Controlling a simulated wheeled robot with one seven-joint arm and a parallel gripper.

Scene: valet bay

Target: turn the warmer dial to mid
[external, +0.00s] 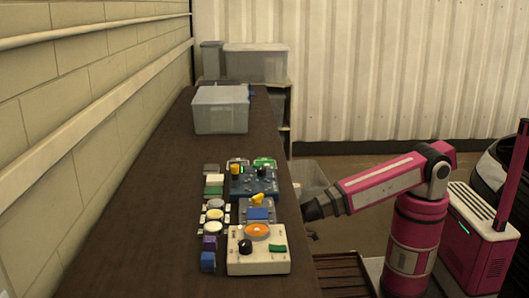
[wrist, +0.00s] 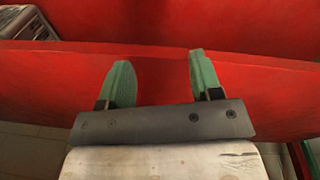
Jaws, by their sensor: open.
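A cream box (external: 258,264) at the near end of the long brown bench carries an orange disc (external: 257,230), a black dial (external: 245,246) and a green block-like part (external: 278,248). It looks like the warmer; the dial's pointer and marks are too small to read. My gripper (wrist: 160,80) shows in the wrist view with two green fingers apart and nothing between them. In the external view my arm's dark end is just right of the bench's edge, apart from the cream box; the fingers cannot be made out there.
Behind the cream box are a grey unit with a yellow knob (external: 257,199) and a blue unit (external: 254,183) with knobs. Small coloured blocks and round pieces line their left side. A large red surface (wrist: 160,30) fills the wrist view.

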